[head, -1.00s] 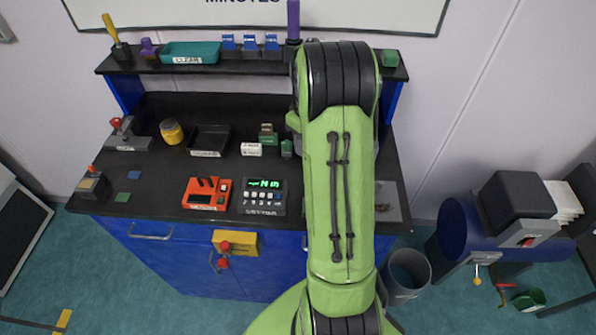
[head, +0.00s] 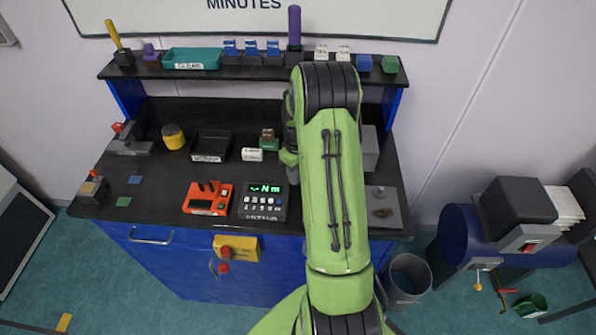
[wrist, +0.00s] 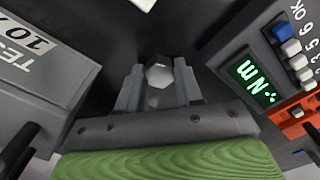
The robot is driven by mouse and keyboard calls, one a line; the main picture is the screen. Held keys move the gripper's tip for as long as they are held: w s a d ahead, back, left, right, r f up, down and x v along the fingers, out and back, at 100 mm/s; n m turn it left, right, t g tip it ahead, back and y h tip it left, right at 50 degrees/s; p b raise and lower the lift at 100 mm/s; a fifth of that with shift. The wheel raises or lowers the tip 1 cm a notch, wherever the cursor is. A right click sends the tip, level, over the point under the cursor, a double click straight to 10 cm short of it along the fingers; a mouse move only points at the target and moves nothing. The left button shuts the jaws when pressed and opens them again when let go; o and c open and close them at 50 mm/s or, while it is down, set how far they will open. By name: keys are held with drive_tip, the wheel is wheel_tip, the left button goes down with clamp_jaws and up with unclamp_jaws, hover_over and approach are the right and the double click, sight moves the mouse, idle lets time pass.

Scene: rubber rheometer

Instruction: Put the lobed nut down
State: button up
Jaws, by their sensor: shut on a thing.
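In the wrist view my gripper (wrist: 158,92) is shut on a small pale grey metal piece with a faceted face, the lobed nut (wrist: 158,73). It sits between the two grey fingertips, over the dark bench top. Its lower part is partly hidden by the fingers, and I cannot tell whether it touches the bench. In the head view my green arm hides the nut and the fingertips.
The display unit (head: 263,200) reading Nm stands close by; in the wrist view it is on the right (wrist: 262,75). A grey labelled block (wrist: 35,62) stands on the left there. An orange device (head: 207,198), black tray (head: 211,158) and grey plate (head: 392,215) are on the bench.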

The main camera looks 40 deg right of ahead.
drive_tip(key=o, duration=1)
drive_tip(key=shift+f, duration=0.15)
drive_tip(key=shift+o, duration=0.2)
drive_tip(key=shift+r+p, duration=0.3)
drive_tip(key=shift+r, duration=0.15)
wheel_tip(320, 180, up, 12)
drive_tip(key=s+a+r+t, duration=0.1)
drive_tip(key=s+a+r, duration=0.2)
drive_tip(key=a+r, duration=0.55)
drive_tip(key=s+a+r+t, duration=0.3)
drive_tip(key=s+a+t, duration=0.1)
drive_tip(key=s+a, duration=1)
drive_tip(key=s, duration=0.2)
drive_tip(key=shift+s+a+m+t, duration=0.25)
drive_tip(key=shift+s+m+t, duration=0.05)
drive_tip(key=shift+m, duration=0.1)
